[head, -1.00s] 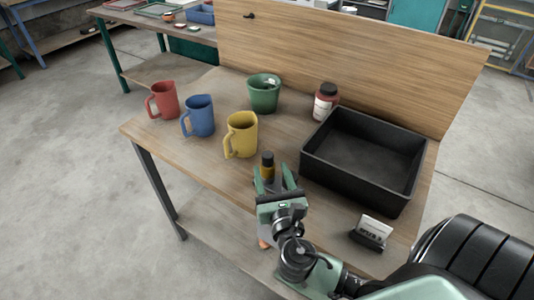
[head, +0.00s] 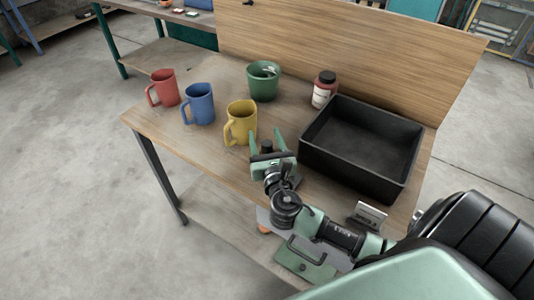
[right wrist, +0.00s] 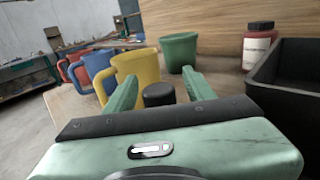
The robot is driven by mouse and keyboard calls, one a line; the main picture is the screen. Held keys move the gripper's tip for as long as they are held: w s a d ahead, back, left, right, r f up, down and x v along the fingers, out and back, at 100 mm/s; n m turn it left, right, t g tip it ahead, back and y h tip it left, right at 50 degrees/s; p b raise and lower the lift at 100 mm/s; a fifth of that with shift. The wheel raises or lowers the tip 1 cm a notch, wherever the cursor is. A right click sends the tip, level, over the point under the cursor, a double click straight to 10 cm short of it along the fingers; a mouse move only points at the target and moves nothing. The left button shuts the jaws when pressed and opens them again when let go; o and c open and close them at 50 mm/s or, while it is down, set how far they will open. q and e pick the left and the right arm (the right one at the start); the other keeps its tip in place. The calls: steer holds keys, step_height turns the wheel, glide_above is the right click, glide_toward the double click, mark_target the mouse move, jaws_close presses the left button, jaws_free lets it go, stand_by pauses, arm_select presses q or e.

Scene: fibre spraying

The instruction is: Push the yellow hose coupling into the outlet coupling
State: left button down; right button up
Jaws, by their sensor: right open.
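No yellow hose coupling or outlet coupling can be made out. My right gripper (head: 266,138) is open, low over the table, its green fingers pointing to the back. A small object with a dark cap (head: 267,146) stands between the fingers, its lower part hidden by the gripper. In the right wrist view the dark cap (right wrist: 158,94) shows between the spread fingers (right wrist: 160,88); I cannot tell whether they touch it. A yellow mug (head: 241,121) stands just behind and left of the gripper. My left gripper is not in view.
A blue mug (head: 200,103), a red mug (head: 164,87) and a green cup (head: 263,80) stand left and behind. A small sign (head: 372,215) is near the front right. A wooden panel (head: 350,55) closes the back.

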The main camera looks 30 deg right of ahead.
jaws_close()
steer(key=shift+r, duration=0.15)
